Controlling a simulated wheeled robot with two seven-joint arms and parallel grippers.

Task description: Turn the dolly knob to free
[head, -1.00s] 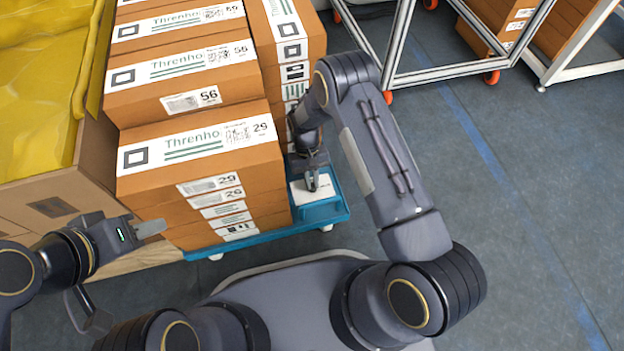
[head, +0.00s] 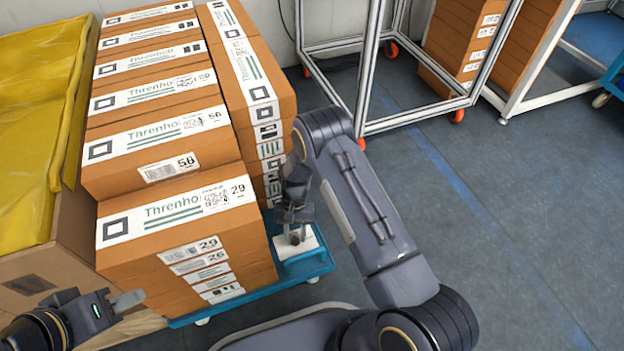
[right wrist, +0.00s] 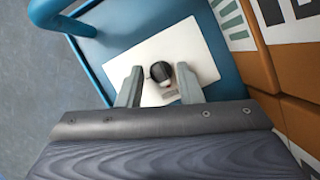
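The dolly knob (right wrist: 160,71) is a small dark round knob on a white plate (right wrist: 195,50) at the corner of the blue dolly (head: 313,267). My right gripper (right wrist: 158,85) is open in the right wrist view, with one finger on each side of the knob and gaps showing between. In the head view my right gripper (head: 294,225) points down over the plate and largely covers the knob. My left gripper (head: 128,302) is at the lower left, away from the knob, beside the stacked boxes. Its finger opening is not clear.
Brown boxes (head: 180,250) are stacked on the dolly, close to my right gripper. A blue dolly handle bar (right wrist: 65,20) rises near the plate. A metal frame cart (head: 362,90) stands behind. The floor to the right (head: 520,220) is clear.

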